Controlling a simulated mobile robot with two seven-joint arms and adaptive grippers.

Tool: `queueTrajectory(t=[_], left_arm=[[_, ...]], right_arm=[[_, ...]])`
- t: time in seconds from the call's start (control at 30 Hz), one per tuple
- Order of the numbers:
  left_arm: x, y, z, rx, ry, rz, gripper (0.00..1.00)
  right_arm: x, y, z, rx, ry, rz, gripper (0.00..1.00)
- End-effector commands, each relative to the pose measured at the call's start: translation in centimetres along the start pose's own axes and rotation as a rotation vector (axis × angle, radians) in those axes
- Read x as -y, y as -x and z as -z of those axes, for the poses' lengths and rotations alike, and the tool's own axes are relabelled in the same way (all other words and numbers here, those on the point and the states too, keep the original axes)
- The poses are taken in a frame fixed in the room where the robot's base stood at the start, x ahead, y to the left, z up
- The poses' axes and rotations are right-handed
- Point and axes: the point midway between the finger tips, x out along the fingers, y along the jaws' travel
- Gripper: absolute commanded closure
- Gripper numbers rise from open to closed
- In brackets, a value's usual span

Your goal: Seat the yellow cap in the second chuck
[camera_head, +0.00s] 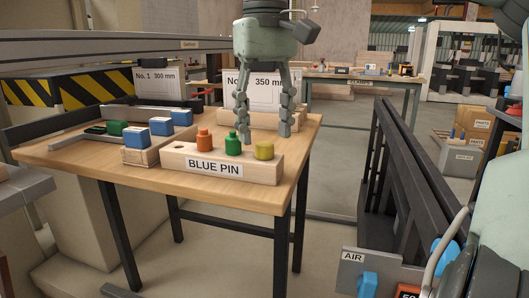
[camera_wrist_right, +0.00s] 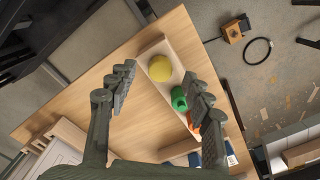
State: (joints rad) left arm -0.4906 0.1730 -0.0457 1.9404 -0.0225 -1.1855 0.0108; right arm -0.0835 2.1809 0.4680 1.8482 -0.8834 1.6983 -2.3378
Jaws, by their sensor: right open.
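The yellow cap (camera_head: 264,150) stands at the right end of a wooden block (camera_head: 180,165) labelled "BLUE PIN" on the table. It also shows in the right wrist view (camera_wrist_right: 160,69). My right gripper (camera_head: 264,134) is open and empty, pointing down. Its two fingers are spread on either side above the yellow cap, apart from it. In the right wrist view the cap lies between the fingers, a little beyond the tips (camera_wrist_right: 160,74). My left gripper is not in view. I cannot make out the second chuck.
A green cap (camera_head: 233,144) and an orange cap (camera_head: 203,140) share the block, near the fingers. A blue-and-white box (camera_head: 135,137) and others sit left on the wooden table (camera_head: 262,195). A "350 mm" sign block (camera_head: 258,118) stands behind. Dark rails (camera_head: 415,165) rise at right.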

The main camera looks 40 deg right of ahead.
Motion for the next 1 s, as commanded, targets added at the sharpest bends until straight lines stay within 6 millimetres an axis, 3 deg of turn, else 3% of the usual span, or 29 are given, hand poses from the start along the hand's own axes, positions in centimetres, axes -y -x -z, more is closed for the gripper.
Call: queueTrajectory(t=[0.2,0.43,0.73,1.0], left_arm=[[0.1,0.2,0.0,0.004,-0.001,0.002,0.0],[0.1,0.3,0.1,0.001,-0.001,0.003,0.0],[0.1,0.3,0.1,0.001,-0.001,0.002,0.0],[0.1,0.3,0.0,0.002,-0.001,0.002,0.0]], right_arm=[[0.1,-2.4,0.1,0.0,-0.001,0.001,0.49],[0.1,-2.6,0.1,0.0,-0.001,0.001,0.49],[0.1,-2.5,0.1,0.0,0.0,0.001,0.85],[0.1,-2.5,0.1,0.0,0.0,0.001,0.88]])
